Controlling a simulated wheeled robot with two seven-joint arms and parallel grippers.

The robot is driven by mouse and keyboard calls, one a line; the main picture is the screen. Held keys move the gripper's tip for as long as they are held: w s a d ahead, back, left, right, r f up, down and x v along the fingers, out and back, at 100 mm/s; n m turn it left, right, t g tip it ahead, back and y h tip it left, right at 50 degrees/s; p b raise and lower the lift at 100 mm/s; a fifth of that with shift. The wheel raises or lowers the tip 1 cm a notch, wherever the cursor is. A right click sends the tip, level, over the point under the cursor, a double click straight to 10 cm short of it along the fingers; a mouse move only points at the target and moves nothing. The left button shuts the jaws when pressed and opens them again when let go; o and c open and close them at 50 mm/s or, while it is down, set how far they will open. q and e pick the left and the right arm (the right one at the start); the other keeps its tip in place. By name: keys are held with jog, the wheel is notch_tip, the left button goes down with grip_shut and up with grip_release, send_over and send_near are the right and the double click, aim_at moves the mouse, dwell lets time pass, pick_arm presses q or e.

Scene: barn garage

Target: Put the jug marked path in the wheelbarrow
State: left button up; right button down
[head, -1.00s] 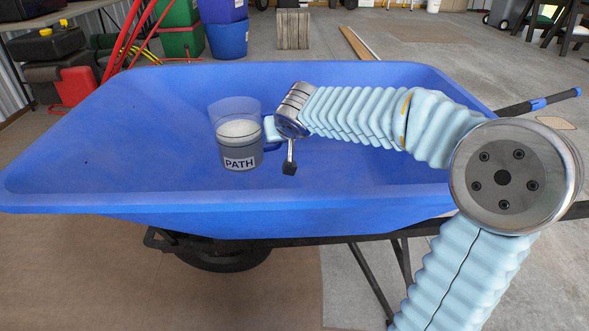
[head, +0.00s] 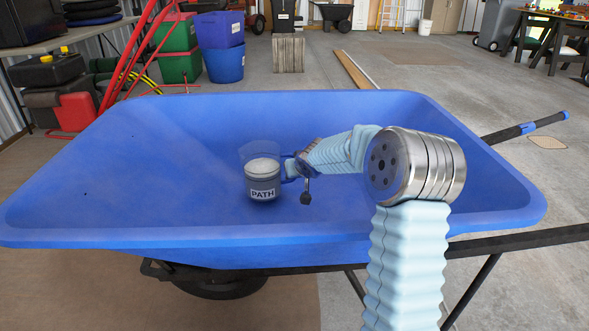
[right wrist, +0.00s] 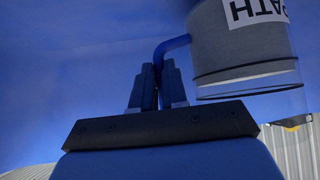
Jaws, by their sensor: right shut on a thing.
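The jug marked PATH (head: 262,190) is a clear cup with grey contents, a white label and a blue handle. It is upright inside the blue wheelbarrow tray (head: 130,150) in the head view. My right gripper (head: 290,169) is on the jug's right side, at the handle. In the right wrist view the jug (right wrist: 240,50) appears upside down, and the gripper's fingers (right wrist: 158,80) are closed on its blue handle (right wrist: 172,46). I cannot tell whether the jug's base touches the tray floor. My left gripper is not in view.
The tray's raised rim surrounds the jug, and the rest of the tray is empty. Wheelbarrow handles (head: 525,128) extend right. A black jerrycan (head: 45,70) is at left.

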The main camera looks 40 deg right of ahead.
jog(key=shift+a+f, duration=0.15)
jog(key=shift+f, duration=0.95)
jog(key=shift+b, duration=0.3)
jog(key=shift+f, duration=0.1)
jog(key=c, duration=1.2)
grip_release()
jog(key=shift+f, duration=0.1)
jog(key=shift+o, duration=0.2)
jog(key=shift+r, duration=0.25)
jog(key=v, duration=1.2)
jog(key=shift+f, duration=0.2)
jog(key=shift+s, duration=0.1)
